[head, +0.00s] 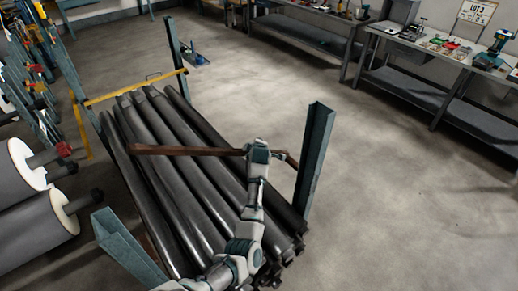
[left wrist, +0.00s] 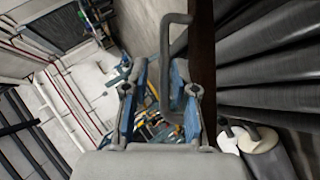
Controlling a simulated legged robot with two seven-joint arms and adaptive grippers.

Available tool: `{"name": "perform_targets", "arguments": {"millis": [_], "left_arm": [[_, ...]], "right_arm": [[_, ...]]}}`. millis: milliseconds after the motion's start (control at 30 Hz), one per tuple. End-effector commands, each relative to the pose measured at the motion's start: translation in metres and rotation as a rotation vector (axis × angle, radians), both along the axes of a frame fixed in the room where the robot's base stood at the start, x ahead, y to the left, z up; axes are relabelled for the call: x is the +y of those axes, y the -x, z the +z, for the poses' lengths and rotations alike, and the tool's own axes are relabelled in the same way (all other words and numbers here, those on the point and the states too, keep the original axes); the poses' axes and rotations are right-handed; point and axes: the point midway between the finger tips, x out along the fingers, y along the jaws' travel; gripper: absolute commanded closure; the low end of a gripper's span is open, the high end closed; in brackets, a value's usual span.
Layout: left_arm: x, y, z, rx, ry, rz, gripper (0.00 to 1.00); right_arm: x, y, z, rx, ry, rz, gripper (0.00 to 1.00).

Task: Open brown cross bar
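The brown cross bar (head: 190,150) lies across the dark grey rolls (head: 170,180) in the head view, with its right end near a blue-green post. My left arm (head: 245,240) reaches up over the rolls to the bar's right part. The wrist covers part of the bar, and the fingers cannot be made out there. In the left wrist view my left gripper (left wrist: 160,72) is open, its blue-padded fingers on either side of a bent grey handle (left wrist: 166,45) beside the brown bar (left wrist: 201,60). The handle overlaps the right finger; contact cannot be told. My right gripper is not seen.
Blue-green posts (head: 315,155) stand around the rolls, and a yellow bar (head: 130,88) crosses their far end. Workbenches (head: 440,60) with tools line the back right. The floor (head: 410,190) at the right is clear.

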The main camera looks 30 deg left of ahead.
Motion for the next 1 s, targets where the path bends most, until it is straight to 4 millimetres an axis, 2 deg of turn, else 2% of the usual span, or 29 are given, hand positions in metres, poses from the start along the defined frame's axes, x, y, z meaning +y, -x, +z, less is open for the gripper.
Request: {"name": "perform_targets", "arguments": {"millis": [100,400,600,1000], "left_arm": [[-0.013,0.017,0.015,-0.008,0.0,-0.002,0.77],[-0.033,0.049,0.035,0.001,0.003,-0.002,0.77],[-0.036,0.056,0.038,0.003,0.002,-0.002,0.77],[-0.036,0.055,0.038,0.003,0.002,-0.002,0.77]], "right_arm": [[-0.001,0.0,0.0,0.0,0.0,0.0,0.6],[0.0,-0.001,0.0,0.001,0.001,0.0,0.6],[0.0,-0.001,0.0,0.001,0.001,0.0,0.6],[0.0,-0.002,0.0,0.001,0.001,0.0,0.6]]}}
